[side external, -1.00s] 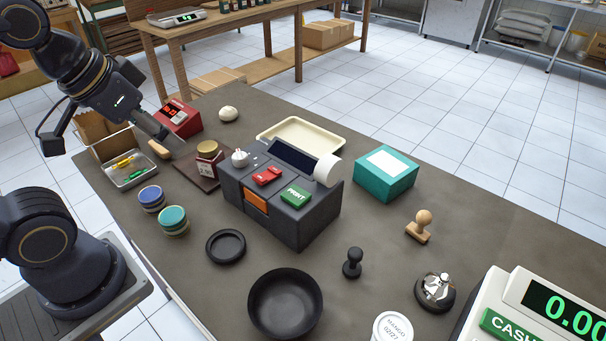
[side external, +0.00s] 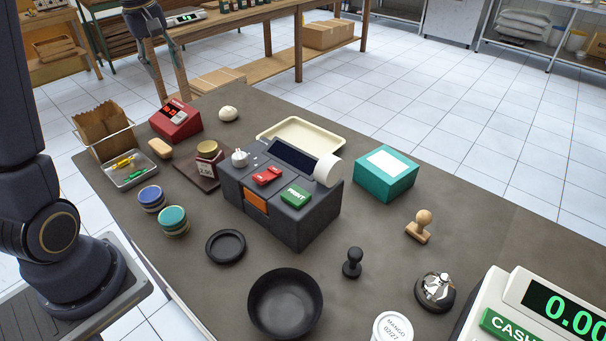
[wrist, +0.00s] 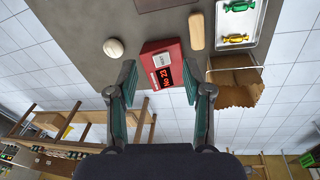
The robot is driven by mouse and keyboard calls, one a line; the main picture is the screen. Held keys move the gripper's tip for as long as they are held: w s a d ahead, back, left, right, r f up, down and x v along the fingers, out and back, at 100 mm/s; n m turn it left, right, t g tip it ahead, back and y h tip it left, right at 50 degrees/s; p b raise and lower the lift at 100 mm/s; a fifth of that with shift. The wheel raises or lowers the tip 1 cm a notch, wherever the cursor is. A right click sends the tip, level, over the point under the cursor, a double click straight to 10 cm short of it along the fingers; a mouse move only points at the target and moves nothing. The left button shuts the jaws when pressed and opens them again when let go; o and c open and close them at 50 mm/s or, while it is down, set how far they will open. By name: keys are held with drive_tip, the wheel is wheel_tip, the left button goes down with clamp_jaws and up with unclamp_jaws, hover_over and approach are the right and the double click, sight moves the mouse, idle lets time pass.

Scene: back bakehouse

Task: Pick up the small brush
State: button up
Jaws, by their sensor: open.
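The small brush (side external: 160,149) looks like a tan, rounded oblong lying on the counter between the metal tray and the dark board. No bristles show, so I cannot tell which way it faces. In the wrist view the brush (wrist: 196,31) lies near the top, left of the tray and above the right finger. My gripper (wrist: 159,80) is open and empty, its two teal-padded fingers wide apart. The red display box (wrist: 163,65) shows between the fingers in the wrist view. In the side view my gripper is high at the top left, well above and apart from the brush.
A metal tray (side external: 148,178) with wrapped sweets and a paper bag (side external: 100,125) stand left of the brush. The red display box (side external: 176,121) is behind it, and a jar (side external: 208,160) is to its right. A pale round ball (side external: 228,113) lies farther back.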

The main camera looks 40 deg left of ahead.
drive_tip(key=s+a+f+n+g, duration=0.2)
drive_tip(key=s+a+f, duration=0.2)
drive_tip(key=a+f, duration=0.45)
hover_over(160, 145)
drive_tip(key=shift+h, duration=0.3)
drive_tip(key=f, duration=1)
drive_tip(key=shift+w+a, duration=0.1)
drive_tip(key=shift+a, duration=0.25)
drive_tip(key=shift+d+f, duration=0.2)
drive_tip(key=shift+f, duration=1.35)
drive_tip(key=shift+d+f, duration=0.15)
drive_tip(key=shift+f, duration=1.4)
drive_tip(key=c, duration=0.9)
